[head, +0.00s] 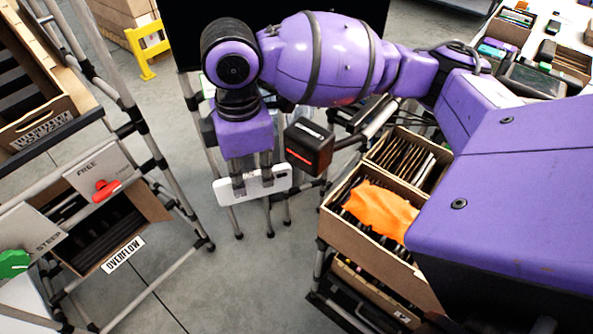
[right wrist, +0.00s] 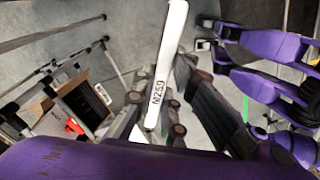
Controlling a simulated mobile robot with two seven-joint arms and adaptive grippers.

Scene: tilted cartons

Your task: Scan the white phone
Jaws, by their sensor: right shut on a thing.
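The white phone (head: 278,183) is in my right gripper (head: 252,181), which points down in the middle of the head view. The two fingers are shut on it, and it hangs clear above the floor. A black box-shaped scanner (head: 308,148) with a red glowing strip is just right of the gripper. The phone is near its lower left side, and I cannot tell whether they touch. My left gripper is not seen.
A carton (head: 338,225) with an orange cloth (head: 378,208) stands on a rack at right. At left a tilted rack holds cartons, one labelled OVERFLOW (head: 124,255), and signs with red (head: 107,188) and green (head: 12,264) clips. Bare floor lies between.

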